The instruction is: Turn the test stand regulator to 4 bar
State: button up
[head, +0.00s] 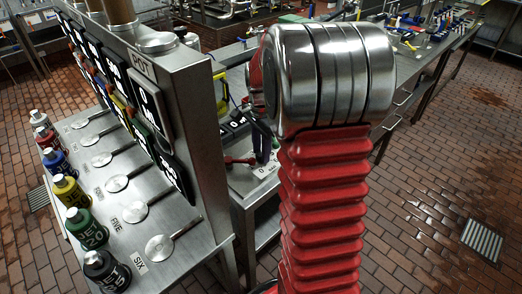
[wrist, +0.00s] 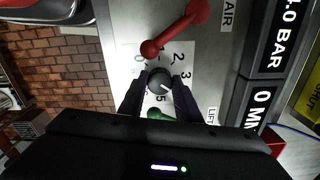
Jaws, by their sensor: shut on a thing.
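The regulator is a round dark knob (wrist: 158,82) on a white dial plate (wrist: 181,50) in the wrist view. In the head view my arm mostly hides the knob.
A red lever (wrist: 176,28) lies just above the knob, and a green part (wrist: 160,113) just below it. A second display (wrist: 262,107) reads "0 M...", cut off. In the head view, bottles (head: 86,228) and pan-like discs (head: 159,248) line the left bench. Brick floor is clear at right.

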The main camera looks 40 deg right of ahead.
jog(key=shift+w+r+m, duration=0.1)
jog(key=shift+m, duration=0.7)
jog(key=o, duration=1.1)
jog(key=shift+c, duration=0.2)
notch_tip(320, 180, up, 14)
jog(key=shift+f, duration=0.2)
